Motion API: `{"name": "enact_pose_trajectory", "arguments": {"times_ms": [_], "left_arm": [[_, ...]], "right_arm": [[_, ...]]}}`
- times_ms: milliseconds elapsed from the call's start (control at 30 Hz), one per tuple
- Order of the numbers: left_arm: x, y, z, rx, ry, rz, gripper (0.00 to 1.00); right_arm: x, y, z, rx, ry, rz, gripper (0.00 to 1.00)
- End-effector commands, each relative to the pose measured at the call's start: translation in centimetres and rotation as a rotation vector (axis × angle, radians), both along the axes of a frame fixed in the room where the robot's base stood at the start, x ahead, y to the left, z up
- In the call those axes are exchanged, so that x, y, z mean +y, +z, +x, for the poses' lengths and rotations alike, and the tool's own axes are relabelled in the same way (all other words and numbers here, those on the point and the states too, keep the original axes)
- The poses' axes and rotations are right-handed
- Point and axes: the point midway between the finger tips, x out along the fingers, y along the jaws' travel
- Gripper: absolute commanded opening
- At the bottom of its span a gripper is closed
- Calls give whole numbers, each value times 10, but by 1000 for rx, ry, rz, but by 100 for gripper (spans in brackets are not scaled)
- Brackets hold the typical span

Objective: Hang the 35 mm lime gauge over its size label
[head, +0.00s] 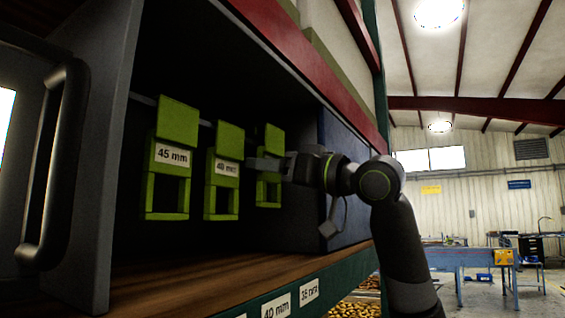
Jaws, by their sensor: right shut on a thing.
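Three lime gauges show in a row inside a dark cabinet. The nearest is the 45 mm gauge (177,120), and the 40 mm gauge (230,138) is beside it. The third lime gauge (274,137) is farthest along, upright; my gripper covers the place where its size would show. My right gripper (266,164) is shut on this third gauge at its middle. Whether the gauge bears on the rail (145,99) cannot be told. The 35 mm size label (309,291) is on the green shelf edge, lower right. My left gripper is out of view.
A 40 mm label (276,306) sits beside the 35 mm one. A wooden shelf board (215,268) runs below the gauges. A dark handle (55,165) stands at the left. A blue panel (350,150) lies behind my right wrist. Potatoes (357,305) show below.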

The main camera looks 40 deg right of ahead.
Motion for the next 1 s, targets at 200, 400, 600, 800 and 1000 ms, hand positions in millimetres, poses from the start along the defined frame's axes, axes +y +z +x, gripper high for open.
{"name": "enact_pose_trajectory", "arguments": {"times_ms": [200, 400, 600, 800, 1000], "left_arm": [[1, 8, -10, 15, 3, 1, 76], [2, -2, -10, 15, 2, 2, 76], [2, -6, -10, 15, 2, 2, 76], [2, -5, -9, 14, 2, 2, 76], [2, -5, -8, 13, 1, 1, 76]], "right_arm": [[7, 1, 17, 1, 2, 0, 38], [8, -12, 19, 0, 0, 0, 38], [8, -16, 19, 0, 1, 0, 38], [8, -16, 19, -1, 1, 0, 38], [8, -16, 19, 0, 0, 0, 70]]}}
